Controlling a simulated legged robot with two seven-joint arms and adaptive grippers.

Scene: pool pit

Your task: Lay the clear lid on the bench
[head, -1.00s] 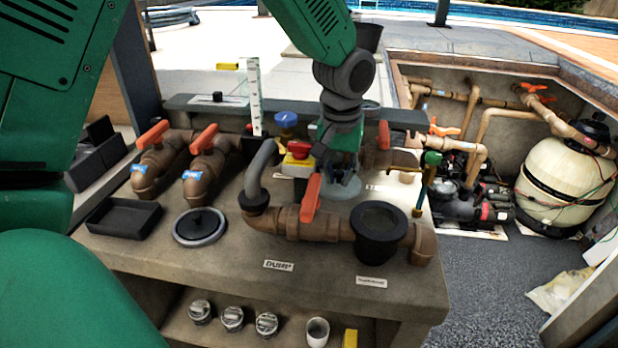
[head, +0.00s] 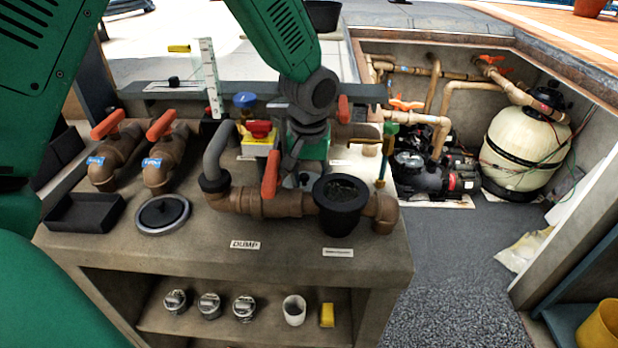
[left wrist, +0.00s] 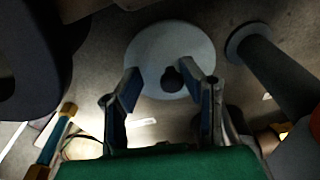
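The clear lid, a pale round disc (left wrist: 165,45) with a dark knob, shows below my left gripper (left wrist: 170,88) in the left wrist view. The two fingers are spread wide on either side of the knob, with gaps between. The lid appears to lie flat on the bench (head: 205,245). In the head view my left gripper (head: 303,172) points down behind the pipe with the orange handle, and hides most of the lid. The strainer pot (head: 340,205) stands open, front right of the gripper. My right gripper is not in view.
A grey-rimmed dark disc (head: 163,214) and a black tray (head: 84,213) occupy the bench's left. Brown pipes with orange handles (head: 270,175) and a red-and-yellow switch (head: 259,135) crowd the gripper. The bench's front strip is clear apart from labels.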

